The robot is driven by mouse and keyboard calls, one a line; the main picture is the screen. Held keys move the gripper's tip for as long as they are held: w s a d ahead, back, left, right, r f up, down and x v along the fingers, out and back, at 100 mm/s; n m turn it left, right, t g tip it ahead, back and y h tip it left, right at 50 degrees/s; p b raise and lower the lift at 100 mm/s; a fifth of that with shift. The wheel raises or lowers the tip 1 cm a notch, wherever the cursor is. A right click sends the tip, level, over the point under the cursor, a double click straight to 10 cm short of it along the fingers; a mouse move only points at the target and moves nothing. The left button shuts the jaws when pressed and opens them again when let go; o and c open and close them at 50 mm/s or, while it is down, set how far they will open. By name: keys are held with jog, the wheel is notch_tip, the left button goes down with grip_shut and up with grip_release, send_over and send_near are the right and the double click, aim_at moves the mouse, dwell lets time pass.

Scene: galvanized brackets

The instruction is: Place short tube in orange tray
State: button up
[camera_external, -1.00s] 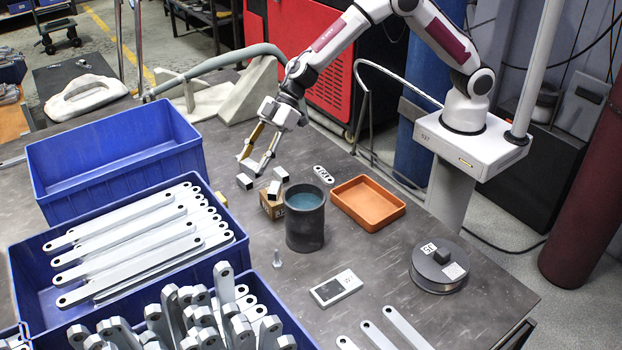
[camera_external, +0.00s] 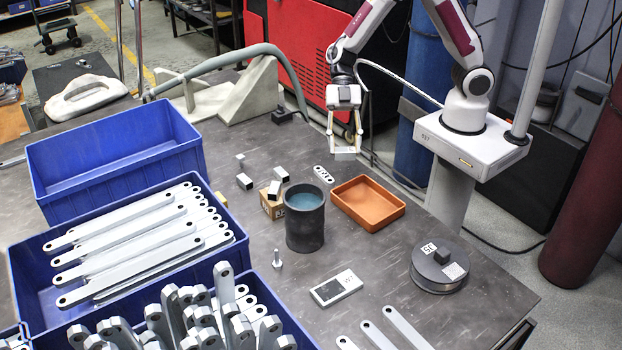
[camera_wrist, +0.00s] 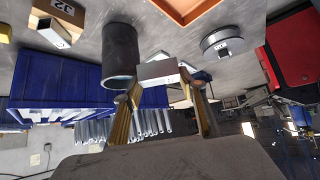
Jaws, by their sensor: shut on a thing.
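A short grey square tube (camera_external: 345,155) is held between the fingertips of my gripper (camera_external: 345,148). They are in the air, behind and a little left of the orange tray (camera_external: 368,203). The tray is shallow and empty. In the wrist view the tube (camera_wrist: 158,73) lies crosswise between the two fingers, and an edge of the tray (camera_wrist: 186,12) shows at the top. Other short tubes stay on the table: one (camera_external: 244,181) left of the cardboard box, and two more at the box (camera_external: 270,208).
A dark cylinder (camera_external: 305,230) with a blue-green inside stands left of the tray. A small slotted plate (camera_external: 323,174) lies behind it. A spool (camera_external: 439,268) sits right of the tray. Blue bins (camera_external: 50,165) fill the left side.

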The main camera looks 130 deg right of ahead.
jog(key=s+a+r+n+g+y, duration=0.1)
jog(key=s+a+r+n+g, duration=0.1)
jog(key=s+a, duration=0.35)
notch_tip(320, 180, down, 11)
jog(key=s+d, duration=0.1)
jog(key=shift+d+t, duration=0.25)
jog(key=shift+t, duration=0.05)
dwell(0.5)
jog(key=shift+s, duration=0.1)
send_near(370, 212)
jog(key=shift+w+a+r, duration=0.35)
jog(key=shift+a, duration=0.35)
jog(key=shift+w+a+r, duration=0.3)
jog(key=shift+a+r, duration=0.05)
jog(key=shift+a, duration=0.35)
jog(key=shift+f, duration=0.1)
jog(key=shift+f, duration=2)
